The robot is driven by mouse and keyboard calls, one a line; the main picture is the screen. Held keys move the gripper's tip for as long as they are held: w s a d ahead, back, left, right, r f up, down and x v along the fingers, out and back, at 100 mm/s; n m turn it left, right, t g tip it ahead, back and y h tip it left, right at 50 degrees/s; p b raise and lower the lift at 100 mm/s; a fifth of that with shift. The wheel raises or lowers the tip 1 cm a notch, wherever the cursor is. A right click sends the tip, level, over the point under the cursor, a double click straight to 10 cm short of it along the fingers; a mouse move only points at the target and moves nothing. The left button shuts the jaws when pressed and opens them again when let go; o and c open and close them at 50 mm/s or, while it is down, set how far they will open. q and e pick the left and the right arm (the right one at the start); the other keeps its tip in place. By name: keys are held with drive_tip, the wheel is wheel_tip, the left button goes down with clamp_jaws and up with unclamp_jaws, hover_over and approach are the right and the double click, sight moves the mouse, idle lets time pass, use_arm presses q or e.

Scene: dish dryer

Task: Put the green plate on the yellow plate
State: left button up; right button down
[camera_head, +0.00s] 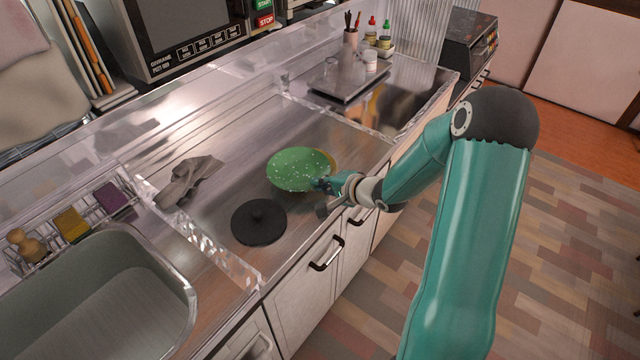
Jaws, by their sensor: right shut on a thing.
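The green plate (299,168) with pale speckles is over the metal counter, right of its middle. A yellow rim (331,158) shows at its right edge; it looks like the yellow plate, mostly hidden beneath the green one. I cannot tell whether the two plates touch. My right gripper (322,184) is shut on the green plate at its near right rim. My left gripper is not in view.
A crumpled grey cloth (189,179) lies to the left. The sink (100,300) is at the lower left. A raised metal tray (346,84) with a glass stands behind the plates.

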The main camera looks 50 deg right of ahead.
drive_tip(key=c, duration=1.6)
unclamp_jaws()
drive_tip(key=shift+f, duration=0.1)
drive_tip(key=shift+r, duration=0.4)
drive_tip(key=p+v, duration=0.2)
drive_tip(key=v, duration=1)
drive_tip(key=shift+p, duration=0.35)
drive_tip(key=shift+f, duration=0.1)
